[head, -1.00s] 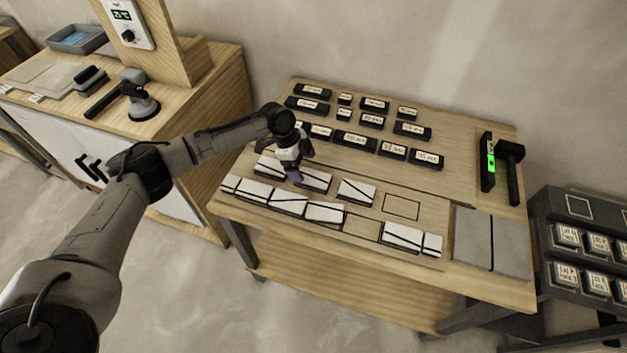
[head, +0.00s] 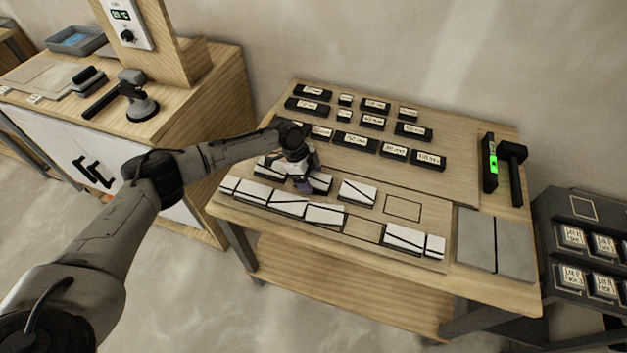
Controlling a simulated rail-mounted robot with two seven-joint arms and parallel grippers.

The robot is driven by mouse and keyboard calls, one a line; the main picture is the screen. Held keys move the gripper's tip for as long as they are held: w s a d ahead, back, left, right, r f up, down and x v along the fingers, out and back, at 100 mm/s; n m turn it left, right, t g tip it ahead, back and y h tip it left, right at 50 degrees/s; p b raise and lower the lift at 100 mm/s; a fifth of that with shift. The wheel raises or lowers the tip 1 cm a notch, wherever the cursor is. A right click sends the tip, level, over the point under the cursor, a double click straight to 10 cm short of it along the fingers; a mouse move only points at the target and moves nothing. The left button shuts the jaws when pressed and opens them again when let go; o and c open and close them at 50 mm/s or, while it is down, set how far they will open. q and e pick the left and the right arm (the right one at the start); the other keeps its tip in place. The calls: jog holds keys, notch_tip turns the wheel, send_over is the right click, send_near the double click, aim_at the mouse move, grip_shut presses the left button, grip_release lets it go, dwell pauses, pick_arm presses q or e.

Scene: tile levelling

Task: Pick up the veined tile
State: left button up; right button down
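Several white tiles with dark diagonal veins lie on the wooden table. One veined tile (head: 357,193) lies in the back row, right of my gripper. Others form the front row, such as the tile (head: 324,214) and the tile (head: 403,237). My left gripper (head: 302,186) is low over the back row, at a veined tile (head: 320,183) that it partly covers. The fingertips are small and partly hidden, so I cannot tell if they are open or touching a tile. My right gripper is not in view.
Several black labelled blocks (head: 355,141) fill the back of the table. An empty outlined slot (head: 403,208) lies right of the tiles. A level with a green light (head: 490,163) and a black mallet (head: 513,170) lie at the right, behind grey slabs (head: 477,238).

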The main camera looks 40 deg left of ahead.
pick_arm(q)
jog(key=c, duration=0.8)
jog(key=shift+r, duration=0.1)
